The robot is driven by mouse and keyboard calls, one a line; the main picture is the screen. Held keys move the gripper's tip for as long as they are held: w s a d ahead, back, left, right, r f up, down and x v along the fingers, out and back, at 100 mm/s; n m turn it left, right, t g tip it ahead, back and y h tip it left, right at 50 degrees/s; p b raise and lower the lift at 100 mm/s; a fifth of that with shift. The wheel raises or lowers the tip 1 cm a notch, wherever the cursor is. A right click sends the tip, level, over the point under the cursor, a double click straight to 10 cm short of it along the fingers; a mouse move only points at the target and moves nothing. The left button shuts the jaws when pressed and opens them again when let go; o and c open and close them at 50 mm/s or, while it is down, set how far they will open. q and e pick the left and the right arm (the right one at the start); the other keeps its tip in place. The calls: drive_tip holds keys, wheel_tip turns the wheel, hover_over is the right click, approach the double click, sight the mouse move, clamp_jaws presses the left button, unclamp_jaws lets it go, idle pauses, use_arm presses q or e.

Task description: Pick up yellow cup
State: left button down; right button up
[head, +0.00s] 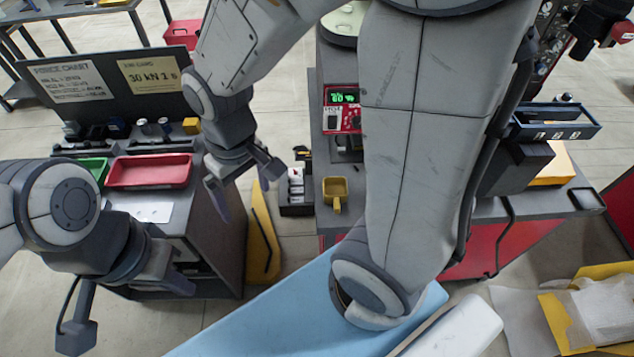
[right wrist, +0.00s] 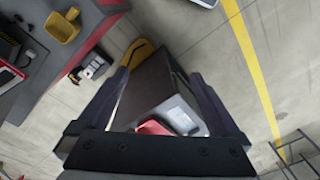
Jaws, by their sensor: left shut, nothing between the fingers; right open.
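The yellow cup (head: 335,188) stands on the grey bench (head: 365,182), near its left end. Its handle points toward the bottom of the head view. It also shows in the right wrist view (right wrist: 63,26), at the upper left, outside the fingers. My right gripper (head: 243,188) is open and empty, left of the cup and apart from it, over the gap beside the dark cabinet. Its spread fingers also show in the right wrist view (right wrist: 160,76). My left gripper (head: 172,280) is shut and empty at the lower left, far from the cup.
A red tray (head: 148,171) and a green tray (head: 94,167) sit on the left cabinet. A red meter (head: 342,118) stands behind the cup. A small dark bin (head: 296,192) is left of it. A light-blue surface (head: 290,312) lies in front.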

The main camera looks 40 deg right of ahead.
drive_tip(key=w+d+f+m, duration=0.4)
drive_tip(key=w+d+f, duration=0.25)
drive_tip(key=d, duration=0.45)
drive_tip(key=m, duration=0.5)
hover_over(335, 193)
wheel_tip(335, 193, down, 10)
drive_tip(key=shift+h, duration=0.3)
drive_tip(key=f, duration=0.4)
drive_tip(key=shift+s+f, duration=0.1)
drive_tip(key=shift+s, duration=0.15)
wheel_tip(335, 193, down, 5)
drive_tip(key=shift+w+a+r+p, duration=0.1)
drive_tip(key=shift+w+a+p, duration=0.05)
drive_tip(key=shift+p, duration=0.7)
drive_tip(key=shift+f, duration=0.5)
drive_tip(key=c, duration=1.3)
drive_tip(key=shift+r, duration=0.2)
